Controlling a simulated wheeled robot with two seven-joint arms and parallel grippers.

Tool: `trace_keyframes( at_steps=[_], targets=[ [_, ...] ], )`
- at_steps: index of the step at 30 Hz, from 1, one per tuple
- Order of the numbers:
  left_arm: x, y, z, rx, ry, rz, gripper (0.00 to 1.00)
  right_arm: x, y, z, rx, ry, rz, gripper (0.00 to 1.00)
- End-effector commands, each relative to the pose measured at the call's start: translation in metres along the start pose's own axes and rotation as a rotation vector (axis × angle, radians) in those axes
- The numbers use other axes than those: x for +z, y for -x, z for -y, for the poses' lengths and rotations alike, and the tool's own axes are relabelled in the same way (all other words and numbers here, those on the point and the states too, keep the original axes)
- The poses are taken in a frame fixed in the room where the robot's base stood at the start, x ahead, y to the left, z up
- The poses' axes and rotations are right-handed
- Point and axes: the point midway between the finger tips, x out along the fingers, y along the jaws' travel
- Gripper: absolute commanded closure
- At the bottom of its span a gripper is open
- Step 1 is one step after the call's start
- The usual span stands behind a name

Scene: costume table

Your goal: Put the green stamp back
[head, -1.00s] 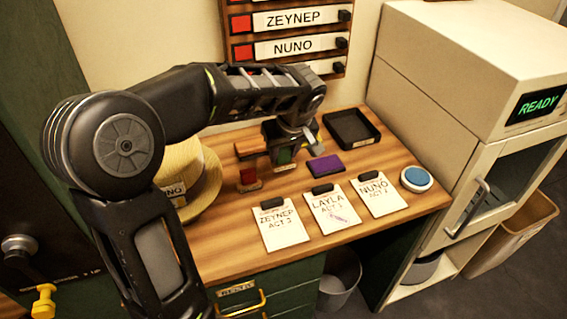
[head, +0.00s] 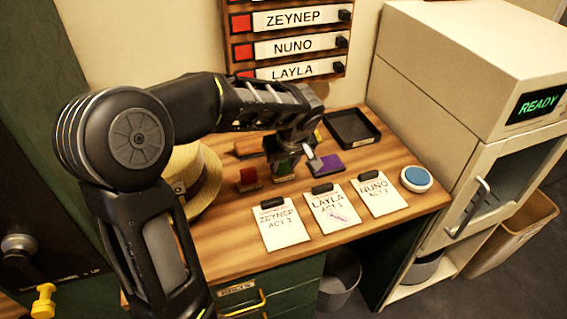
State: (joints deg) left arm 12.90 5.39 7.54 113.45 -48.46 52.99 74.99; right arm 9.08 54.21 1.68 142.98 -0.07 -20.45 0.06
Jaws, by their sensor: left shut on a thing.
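The green stamp (head: 284,167) is at the back middle of the desk, just behind a small label plate (head: 285,178). My left gripper (head: 299,160) is over it, shut on it, with one pale finger showing on the right. The gripper hides the stamp's upper part. I cannot tell whether the stamp touches the desk. The red stamp (head: 248,176) stands to its left behind its own plate. My right gripper is not in view.
Cards such as Layla's (head: 332,210) lie in front, with a blue round pad (head: 416,178) to the right. A straw hat (head: 195,180) is at left.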

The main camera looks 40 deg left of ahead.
Motion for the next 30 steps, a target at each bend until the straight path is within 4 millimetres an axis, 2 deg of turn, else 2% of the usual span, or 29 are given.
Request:
trace_keyframes(
  at_steps=[1,8,20,25,30],
  targets=[
    [0.000,0.000,0.000,0.000,0.000,0.000,0.63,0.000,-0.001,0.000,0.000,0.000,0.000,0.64],
    [0.000,0.000,0.000,0.000,0.000,0.000,0.44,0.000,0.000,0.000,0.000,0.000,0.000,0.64],
    [-0.002,0.005,0.000,0.001,0.000,0.000,0.44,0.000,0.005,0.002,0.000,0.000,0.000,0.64],
    [-0.002,0.026,-0.001,0.004,0.001,-0.004,0.44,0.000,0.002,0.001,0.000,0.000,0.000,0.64],
    [-0.002,0.062,-0.001,0.005,0.001,-0.004,0.44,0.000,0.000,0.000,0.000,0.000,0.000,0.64]
  ],
)
